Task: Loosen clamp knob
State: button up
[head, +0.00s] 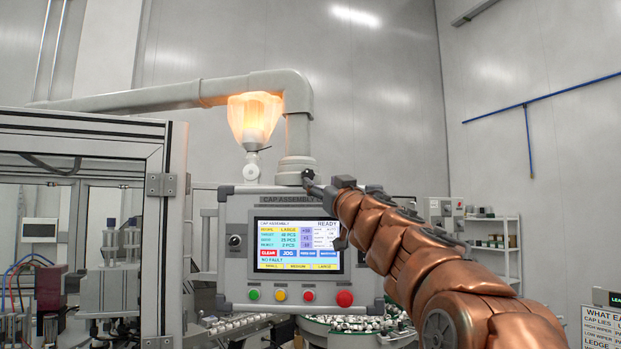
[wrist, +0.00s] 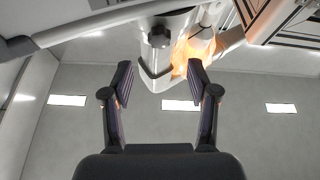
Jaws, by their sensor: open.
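The clamp knob (wrist: 160,37) is a dark round knob on the pale collar of the support pipe, seen in the wrist view just beyond my fingertips and roughly centred between them. In the head view a small dark knob (head: 308,174) shows at the collar (head: 293,166) on top of the control panel. My gripper (wrist: 160,65) is open and empty, its two dark fingers spread wide. In the head view my gripper (head: 318,187) is close to the collar's right side, small and partly merged with the knob. The fingers appear apart from the knob.
The control panel (head: 297,238) with a lit screen and coloured buttons hangs below the collar. A framed machine enclosure (head: 168,210) is at left. Open space lies above and right of my arm.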

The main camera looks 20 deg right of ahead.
aim_at(309, 175)
jog(key=p+x, duration=0.3)
jog(key=x, duration=0.3)
jog(key=shift+w+r, duration=0.2)
jog(key=shift+w, duration=0.1)
jog(key=shift+w+p, duration=0.3)
jog(key=shift+w, duration=0.2)
grip_shut()
